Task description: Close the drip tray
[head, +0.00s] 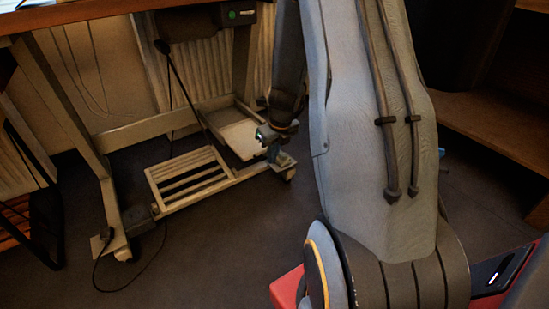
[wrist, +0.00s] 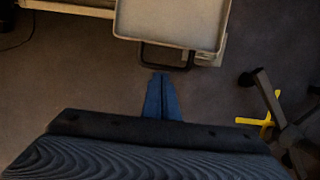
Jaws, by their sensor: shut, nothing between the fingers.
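The drip tray (head: 236,137) is a pale, shallow, rimmed tray low under the table, partly covered by my gripper in the head view. In the wrist view the tray (wrist: 172,22) fills the top middle, with a dark loop handle (wrist: 166,68) on its near edge. My gripper (wrist: 162,76) is shut and empty, its blue fingertips just short of the handle or at it; I cannot tell if they touch. In the head view my gripper (head: 277,152) is by the tray's right front side, in front of a table foot.
The table frame has a slatted pedal (head: 188,179) left of the tray, legs on casters and a crossbar. A cable lies on the floor at left. A yellow and black stand (wrist: 262,118) is right of my gripper in the wrist view. The floor (head: 215,245) in front is clear.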

